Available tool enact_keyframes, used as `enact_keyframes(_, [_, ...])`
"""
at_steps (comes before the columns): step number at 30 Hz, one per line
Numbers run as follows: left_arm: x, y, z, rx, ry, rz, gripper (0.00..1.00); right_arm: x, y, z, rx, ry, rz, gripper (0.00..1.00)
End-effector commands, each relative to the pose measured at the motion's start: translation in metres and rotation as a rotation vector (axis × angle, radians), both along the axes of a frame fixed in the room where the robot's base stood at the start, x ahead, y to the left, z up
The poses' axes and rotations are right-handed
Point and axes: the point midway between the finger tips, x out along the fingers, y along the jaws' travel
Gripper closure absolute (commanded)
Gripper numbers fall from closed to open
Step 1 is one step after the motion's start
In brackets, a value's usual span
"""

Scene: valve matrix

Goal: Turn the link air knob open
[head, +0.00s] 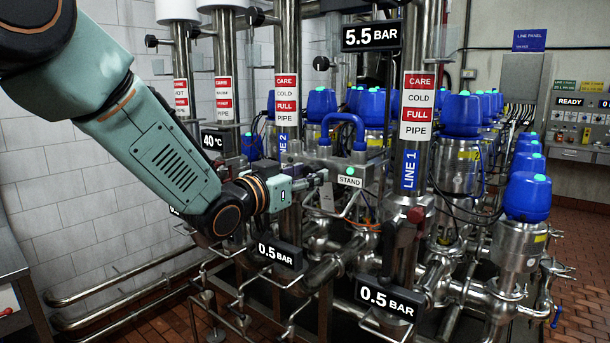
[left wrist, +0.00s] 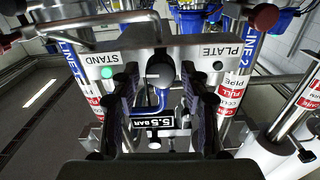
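My left gripper (head: 318,180) reaches in from the left to the grey link block with the STAND label (head: 349,181) between the LINE 2 and LINE 1 pipes. In the left wrist view, a dark round knob (left wrist: 160,73) with a light mark sits on the plate between the STAND and PLATE labels; I take it for the link air knob. My left gripper (left wrist: 160,88) is open, one finger on each side of the knob, and gaps seem to show on both sides. Contact cannot be told. The gripper hides the knob in the head view. My right gripper is out of view.
A blue handle (head: 344,128) stands on the link block. The LINE 1 pipe (head: 409,190) rises close to its right. Blue-capped valves (head: 526,196) and steel pipework crowd the right and the space below. A line panel (head: 580,110) is on the far right.

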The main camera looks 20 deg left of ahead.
Motion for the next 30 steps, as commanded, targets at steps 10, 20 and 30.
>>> enact_keyframes(10, [-0.0001,0.0003,0.0003,0.0,-0.001,0.001,0.87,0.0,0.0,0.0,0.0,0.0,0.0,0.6])
enact_keyframes(20, [0.0,0.0002,0.0014,-0.03,0.01,0.0,1.0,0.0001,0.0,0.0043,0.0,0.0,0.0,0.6])
enact_keyframes(30, [0.0001,0.0005,0.0008,-0.066,0.022,0.0,0.67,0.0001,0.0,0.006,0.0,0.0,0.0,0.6])
